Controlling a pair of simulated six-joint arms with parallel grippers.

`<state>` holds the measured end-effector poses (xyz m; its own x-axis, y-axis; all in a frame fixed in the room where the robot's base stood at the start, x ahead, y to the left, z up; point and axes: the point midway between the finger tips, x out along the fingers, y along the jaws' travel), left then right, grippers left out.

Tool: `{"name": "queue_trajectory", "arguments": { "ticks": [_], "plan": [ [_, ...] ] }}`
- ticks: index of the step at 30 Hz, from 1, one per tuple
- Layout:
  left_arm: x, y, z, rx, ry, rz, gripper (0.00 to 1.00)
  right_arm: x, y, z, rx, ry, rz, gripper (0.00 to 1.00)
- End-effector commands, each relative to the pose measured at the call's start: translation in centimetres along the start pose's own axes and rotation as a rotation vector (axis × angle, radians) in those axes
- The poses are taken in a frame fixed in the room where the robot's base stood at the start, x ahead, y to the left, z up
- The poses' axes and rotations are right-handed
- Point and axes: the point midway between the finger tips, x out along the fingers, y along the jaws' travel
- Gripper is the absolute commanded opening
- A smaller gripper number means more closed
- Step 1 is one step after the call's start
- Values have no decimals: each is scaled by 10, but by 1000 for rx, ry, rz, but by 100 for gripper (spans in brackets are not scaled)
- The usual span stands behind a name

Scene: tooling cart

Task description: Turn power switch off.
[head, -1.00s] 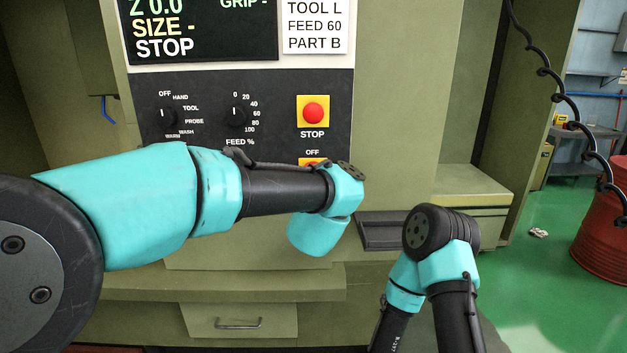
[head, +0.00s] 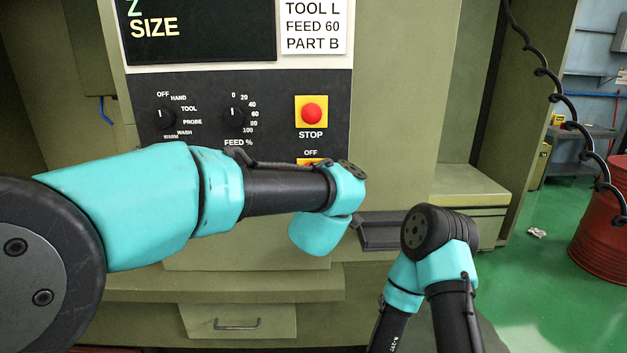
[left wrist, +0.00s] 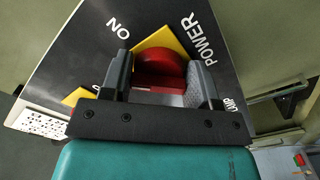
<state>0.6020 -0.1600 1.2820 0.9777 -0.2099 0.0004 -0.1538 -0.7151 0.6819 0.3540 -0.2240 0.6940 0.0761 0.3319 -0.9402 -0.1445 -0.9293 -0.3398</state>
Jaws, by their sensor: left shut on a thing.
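The power switch is a red rotary handle (left wrist: 160,66) on a yellow plate (left wrist: 176,38), seen in the left wrist view with the words ON and POWER beside it. My left gripper (left wrist: 160,72) has one finger on each side of the red handle and is shut on it. In the head view only the top edge of the yellow plate (head: 311,161) shows under the OFF label. My left arm hides the rest of the switch and the gripper there. Which label the handle points at is hard to tell. My right gripper is out of view; only its arm links show.
A red STOP button (head: 312,113) on a yellow square sits just above the switch. Two black dials, the mode dial (head: 167,116) and the feed dial (head: 236,114), are to its left. A dark screen (head: 200,35) is above. A grey tray (head: 379,235) juts out at lower right.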

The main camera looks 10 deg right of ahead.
Motion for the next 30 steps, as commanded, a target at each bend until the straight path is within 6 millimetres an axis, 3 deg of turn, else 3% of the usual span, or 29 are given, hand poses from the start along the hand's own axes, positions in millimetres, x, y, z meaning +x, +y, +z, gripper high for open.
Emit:
{"name": "queue_trajectory", "arguments": {
  "ticks": [18, 30],
  "plan": [
    [0, 4, 0, -575, -2, -1, 32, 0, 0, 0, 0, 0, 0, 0],
    [0, 6, -2, -803, -2, -1, 32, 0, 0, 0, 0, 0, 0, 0]
  ]
}}
